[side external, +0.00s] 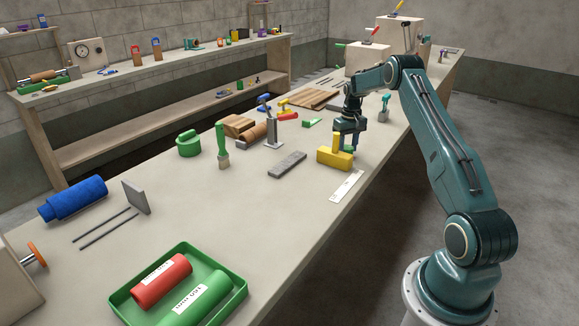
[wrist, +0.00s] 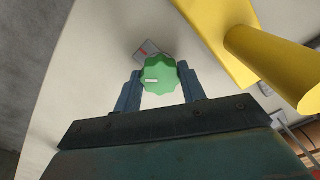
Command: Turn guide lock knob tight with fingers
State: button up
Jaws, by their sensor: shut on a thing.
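A green ribbed knob (wrist: 159,73) with a white mark on its face sits between the two blue fingers of my gripper (wrist: 160,78) in the wrist view. The fingers are shut on the knob's opposite sides. A small grey plate with a red line (wrist: 146,50) shows just beyond the knob. In the side view my gripper (side external: 348,141) points down close behind a yellow block with an upright post (side external: 334,158). The knob is mostly hidden there. The yellow block also shows beside the knob in the wrist view (wrist: 222,28).
A white labelled strip (side external: 347,186) and a grey bar (side external: 287,164) lie near the yellow block. A grey upright stand (side external: 272,131) and a green-handled brush (side external: 222,146) are to the left. A green tray (side external: 237,286) holds red and green rolls. The bench between is largely clear.

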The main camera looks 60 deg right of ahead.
aim_at(347, 147)
jog(key=m, duration=0.4)
jog(key=shift+m, duration=0.3)
jog(key=m, duration=0.4)
dwell(0.3)
jog(key=o, duration=1)
jog(key=shift+c, duration=0.2)
jog(key=shift+r, duration=0.15)
notch_tip(347, 147, up, 14)
jog(key=shift+f, duration=0.2)
